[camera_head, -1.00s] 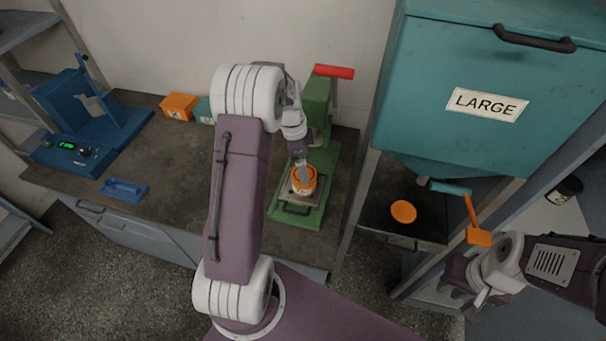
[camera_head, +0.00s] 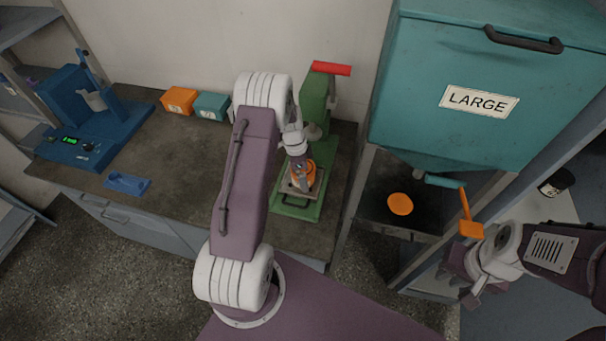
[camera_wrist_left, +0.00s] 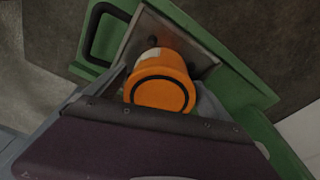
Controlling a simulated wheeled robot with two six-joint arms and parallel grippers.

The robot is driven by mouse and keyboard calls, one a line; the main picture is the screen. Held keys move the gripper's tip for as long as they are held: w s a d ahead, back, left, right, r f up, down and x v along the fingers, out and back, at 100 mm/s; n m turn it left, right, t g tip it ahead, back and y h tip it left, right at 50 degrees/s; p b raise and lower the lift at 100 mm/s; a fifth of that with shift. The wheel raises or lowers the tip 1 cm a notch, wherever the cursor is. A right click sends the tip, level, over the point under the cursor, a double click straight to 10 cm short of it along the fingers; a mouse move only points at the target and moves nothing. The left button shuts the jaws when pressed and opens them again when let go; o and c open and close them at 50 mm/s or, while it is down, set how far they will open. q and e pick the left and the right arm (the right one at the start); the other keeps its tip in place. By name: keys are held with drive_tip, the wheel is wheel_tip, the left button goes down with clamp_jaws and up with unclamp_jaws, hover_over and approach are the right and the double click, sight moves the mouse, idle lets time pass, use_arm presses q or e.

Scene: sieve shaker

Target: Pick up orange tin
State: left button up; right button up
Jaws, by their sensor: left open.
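The orange tin (camera_head: 309,180) stands on the metal plate of a green press (camera_head: 327,160) on the worktop. It also shows in the left wrist view (camera_wrist_left: 160,84), with a pale label on its side. My left gripper (camera_head: 301,177) is open at the tin from above, its fingers on either side of it. The gripper hides part of the tin, and I cannot tell whether the fingers touch it. My right gripper (camera_head: 460,290) is off to the right, below the orange lever, with its fingers apart and empty.
A teal hopper marked LARGE (camera_head: 478,102) stands at the right, with an orange disc (camera_head: 400,204) below and an orange-handled lever (camera_head: 470,229). Orange (camera_head: 179,101) and teal (camera_head: 211,107) boxes stand at the back. A blue machine (camera_head: 92,130) and blue tray (camera_head: 128,184) are left.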

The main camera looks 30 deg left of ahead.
use_arm(q)
drive_tip(key=c, duration=1.4)
wheel_tip(320, 180, up, 10)
drive_tip(key=shift+r+b, duration=0.1)
drive_tip(key=shift+b, duration=0.35)
drive_tip(key=s+d+n+y, duration=0.1)
drive_tip(key=s+d+n, duration=0.9)
drive_tip(key=n, duration=0.1)
drive_tip(key=shift+f+t+y, duration=0.3)
drive_tip(key=shift+f+t, duration=0.1)
drive_tip(key=shift+f, duration=0.05)
